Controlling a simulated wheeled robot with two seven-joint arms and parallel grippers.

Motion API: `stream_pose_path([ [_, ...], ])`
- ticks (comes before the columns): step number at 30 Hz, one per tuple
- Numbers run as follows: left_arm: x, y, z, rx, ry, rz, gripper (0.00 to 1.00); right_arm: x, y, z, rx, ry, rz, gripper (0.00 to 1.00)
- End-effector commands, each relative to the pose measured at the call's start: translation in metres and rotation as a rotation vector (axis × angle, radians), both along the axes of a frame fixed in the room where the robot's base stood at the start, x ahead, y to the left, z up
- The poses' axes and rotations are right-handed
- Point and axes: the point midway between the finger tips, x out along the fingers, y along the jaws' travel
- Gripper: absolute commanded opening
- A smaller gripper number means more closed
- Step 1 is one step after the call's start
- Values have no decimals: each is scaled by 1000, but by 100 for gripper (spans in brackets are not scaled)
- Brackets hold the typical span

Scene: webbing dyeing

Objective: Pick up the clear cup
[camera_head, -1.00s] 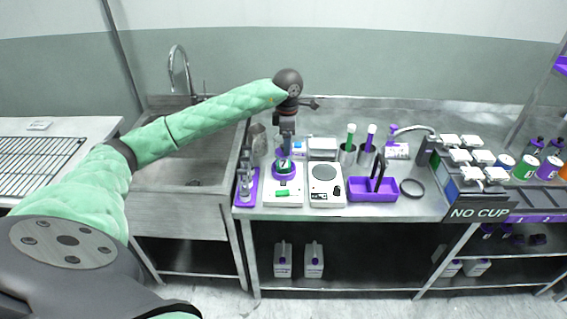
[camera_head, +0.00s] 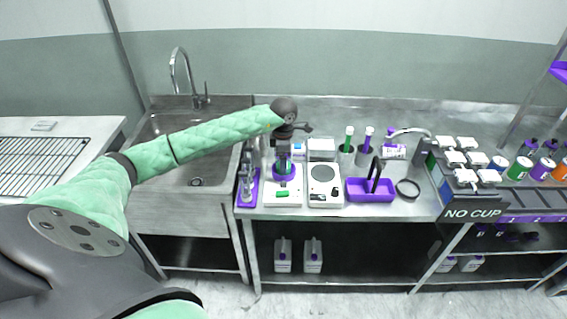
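My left gripper (camera_head: 284,163) comes in from the left and points straight down over the left white device (camera_head: 284,198). Its fingers are at a round green thing with a purple rim (camera_head: 284,177) on that device. I cannot tell whether the fingers touch it, or whether they are open or shut. No clear cup can be made out for certain; one may be hidden behind the gripper. Several small see-through or grey vessels (camera_head: 246,182) stand on a purple tray (camera_head: 244,202) left of the device. My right gripper is not in view.
A second white device (camera_head: 325,190) stands to the right, then a purple caddy (camera_head: 370,192) with a black handle and a black ring (camera_head: 408,188). Grey holders with green and purple tubes stand behind. A sink (camera_head: 190,165) lies left. A "NO CUP" sign (camera_head: 472,212) is at right.

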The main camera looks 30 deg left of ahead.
Motion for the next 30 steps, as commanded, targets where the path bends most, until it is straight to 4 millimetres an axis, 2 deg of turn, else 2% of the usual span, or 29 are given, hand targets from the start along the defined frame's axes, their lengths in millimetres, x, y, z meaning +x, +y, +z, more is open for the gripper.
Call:
stream_pose_path([
  [8, 0, 0, -3, 0, -1, 0, 77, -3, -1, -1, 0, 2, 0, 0],
  [11, 0, 0, -2, 0, -1, 0, 62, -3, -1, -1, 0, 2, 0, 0],
  [17, 0, 0, -2, 0, -1, 0, 23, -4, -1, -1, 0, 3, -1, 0],
  [27, 1, 0, 1, 0, -2, 0, 23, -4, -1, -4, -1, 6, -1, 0],
  [30, 1, 0, 6, 1, -4, -1, 23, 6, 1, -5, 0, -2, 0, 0],
])
